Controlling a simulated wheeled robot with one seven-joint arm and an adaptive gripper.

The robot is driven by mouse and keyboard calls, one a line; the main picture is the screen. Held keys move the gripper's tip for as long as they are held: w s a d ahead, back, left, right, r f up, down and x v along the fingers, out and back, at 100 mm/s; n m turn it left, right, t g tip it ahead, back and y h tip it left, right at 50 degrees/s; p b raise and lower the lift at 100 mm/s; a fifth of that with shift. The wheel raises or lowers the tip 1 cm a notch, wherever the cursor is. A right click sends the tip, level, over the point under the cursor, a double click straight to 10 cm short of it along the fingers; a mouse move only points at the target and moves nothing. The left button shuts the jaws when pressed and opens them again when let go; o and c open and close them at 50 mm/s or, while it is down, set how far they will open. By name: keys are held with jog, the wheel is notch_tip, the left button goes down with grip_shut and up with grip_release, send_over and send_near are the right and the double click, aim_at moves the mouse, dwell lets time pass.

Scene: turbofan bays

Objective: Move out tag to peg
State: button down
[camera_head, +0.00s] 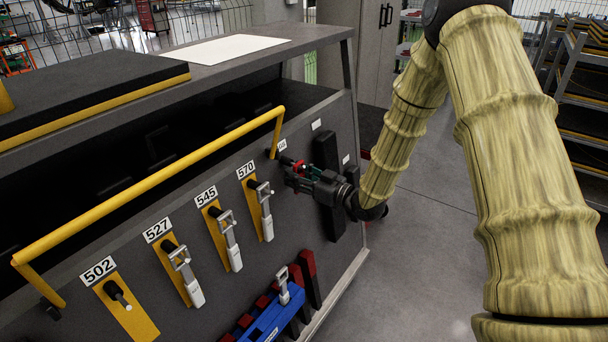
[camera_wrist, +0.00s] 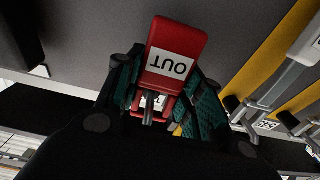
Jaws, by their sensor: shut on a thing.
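My gripper (camera_head: 302,178) is shut on the red OUT tag (camera_wrist: 175,58). In the wrist view the tag's white OUT label reads upside down, and teal finger pads flank its lower part. In the head view the tag shows only as a small red patch, close to the panel at the right end of the yellow rail. A small numbered label (camera_head: 282,145) and a dark peg (camera_head: 274,154) are just left of it. Peg 502 (camera_head: 115,293) at the left is bare. I cannot tell whether the tag touches a peg.
Grey-handled tools hang under labels 527 (camera_head: 180,262), 545 (camera_head: 228,240) and 570 (camera_head: 264,211). The yellow rail (camera_head: 150,188) juts out above them. A blue holder (camera_head: 268,322) with a tool is low on the panel. Open floor (camera_head: 430,240) lies to the right.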

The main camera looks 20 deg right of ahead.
jog(key=shift+w+f, duration=0.1)
jog(key=shift+w, duration=0.15)
jog(key=c, duration=1.3)
grip_release()
jog(key=o, duration=0.4)
jog(key=shift+w+a+f, duration=0.15)
jog(key=shift+w, duration=0.05)
jog(key=shift+c, duration=0.2)
jog(key=shift+o, duration=0.4)
jog(key=shift+w+a+f, duration=0.35)
jog(key=shift+w+f, duration=0.1)
jog(key=v, duration=0.2)
jog(key=shift+d+r, duration=0.1)
jog(key=shift+d, duration=0.3)
jog(key=s+a+v, duration=0.1)
jog(key=v, duration=0.8)
jog(key=shift+s+r, duration=0.2)
jog(key=shift+r, duration=0.2)
